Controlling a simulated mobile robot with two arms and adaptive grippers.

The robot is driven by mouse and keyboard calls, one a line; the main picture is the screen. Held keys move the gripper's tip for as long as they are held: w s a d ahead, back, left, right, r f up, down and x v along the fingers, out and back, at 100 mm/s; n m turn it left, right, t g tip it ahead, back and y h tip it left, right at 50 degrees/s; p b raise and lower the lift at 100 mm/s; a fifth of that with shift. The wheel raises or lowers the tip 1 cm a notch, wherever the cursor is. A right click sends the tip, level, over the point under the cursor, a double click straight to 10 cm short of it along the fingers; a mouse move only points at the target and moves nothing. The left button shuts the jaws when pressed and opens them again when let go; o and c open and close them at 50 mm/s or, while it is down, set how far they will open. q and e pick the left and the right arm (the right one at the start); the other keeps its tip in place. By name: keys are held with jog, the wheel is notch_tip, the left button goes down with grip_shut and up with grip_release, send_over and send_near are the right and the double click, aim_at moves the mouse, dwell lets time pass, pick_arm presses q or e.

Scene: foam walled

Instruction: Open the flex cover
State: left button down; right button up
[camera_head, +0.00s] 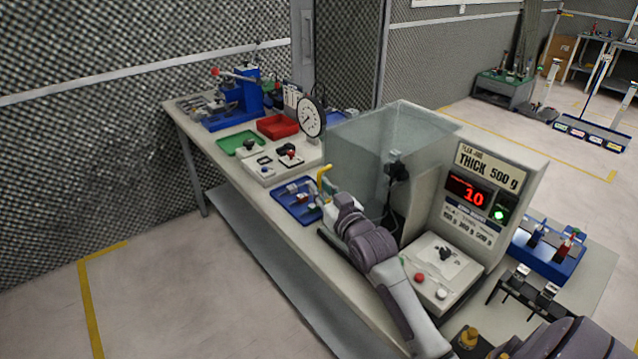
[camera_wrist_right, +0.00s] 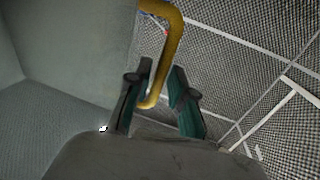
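The flex cover (camera_head: 358,150) is a clear, greenish box-shaped guard on the left side of the grey flex machine (camera_head: 493,166). It looks closed over the work space. Its yellow bent handle (camera_head: 324,180) sticks out at the front left. My right gripper (camera_head: 329,204) is at this handle. In the right wrist view the handle (camera_wrist_right: 174,40) comes down between the two dark green fingers of the right gripper (camera_wrist_right: 161,88). The fingers stand apart, with a gap beside the handle, and I see no firm grip. My left gripper is not in view.
A dial gauge (camera_head: 311,117), red bin (camera_head: 277,126), green tray (camera_head: 239,142) and blue tray (camera_head: 288,203) stand left of the cover. The machine's display (camera_head: 467,191) reads 10. A button panel (camera_head: 440,268) is right of my forearm. Floor left of the bench is clear.

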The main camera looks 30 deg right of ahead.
jog(key=shift+w+d, duration=0.1)
jog(key=shift+w, duration=0.5)
grip_shut()
